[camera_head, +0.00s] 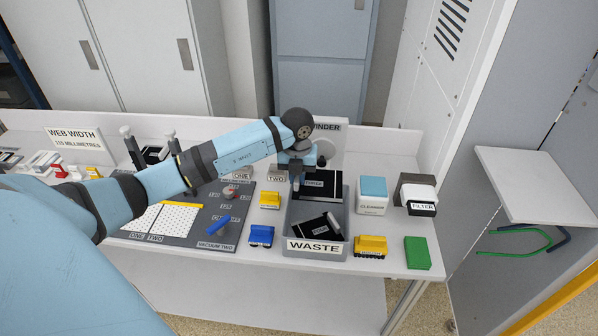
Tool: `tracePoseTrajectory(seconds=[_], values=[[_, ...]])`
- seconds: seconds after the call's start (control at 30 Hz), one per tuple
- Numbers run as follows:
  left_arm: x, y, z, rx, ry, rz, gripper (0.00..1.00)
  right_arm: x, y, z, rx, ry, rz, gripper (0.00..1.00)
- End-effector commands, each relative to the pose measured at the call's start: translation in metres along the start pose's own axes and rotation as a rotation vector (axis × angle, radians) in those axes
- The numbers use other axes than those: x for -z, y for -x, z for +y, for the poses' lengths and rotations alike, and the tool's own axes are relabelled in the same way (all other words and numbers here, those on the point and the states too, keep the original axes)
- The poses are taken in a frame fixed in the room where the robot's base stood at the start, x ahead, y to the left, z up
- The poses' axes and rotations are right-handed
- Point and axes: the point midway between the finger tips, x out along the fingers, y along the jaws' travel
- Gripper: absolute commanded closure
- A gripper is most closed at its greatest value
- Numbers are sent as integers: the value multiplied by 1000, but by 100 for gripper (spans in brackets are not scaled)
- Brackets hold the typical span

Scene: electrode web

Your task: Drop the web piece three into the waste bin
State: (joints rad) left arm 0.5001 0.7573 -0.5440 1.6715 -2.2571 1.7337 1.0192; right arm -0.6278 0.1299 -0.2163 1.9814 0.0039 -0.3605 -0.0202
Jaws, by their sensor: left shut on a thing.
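My left arm reaches in from the left, and its gripper (297,184) points down over the back part of the grey waste bin (316,257), whose front label reads WASTE. The gripper is shut on a black web piece, taken as web piece three (328,187), with a small label too blurred to read surely. It shows at the bin's back end; whether it touches the bin is unclear. Another black piece with a white label (319,227) lies tilted inside the bin toward the front. My right gripper is not in view.
Right of the bin stand a blue-topped cleaner box (373,196) and a filter box (418,196). Yellow (371,246) and green (417,253) blocks sit at the front right. Left are a blue block (261,236), a yellow block (269,200) and a dark board (190,236).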

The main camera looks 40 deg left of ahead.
Motion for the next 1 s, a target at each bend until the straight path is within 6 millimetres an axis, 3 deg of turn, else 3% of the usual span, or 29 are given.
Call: tracePoseTrajectory(seconds=[0.1,0.3,0.6,0.63,0.77,1.0], values=[[1,-20,-1,2,-1,2,100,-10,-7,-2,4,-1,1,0],[0,-38,-1,1,-3,0,100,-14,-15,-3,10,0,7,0],[0,-39,0,1,-3,0,100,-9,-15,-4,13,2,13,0],[0,-39,0,1,-3,0,83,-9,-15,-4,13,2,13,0],[0,-39,0,1,-3,0,56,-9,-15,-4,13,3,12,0],[0,-39,0,1,-3,0,56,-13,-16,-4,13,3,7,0]])
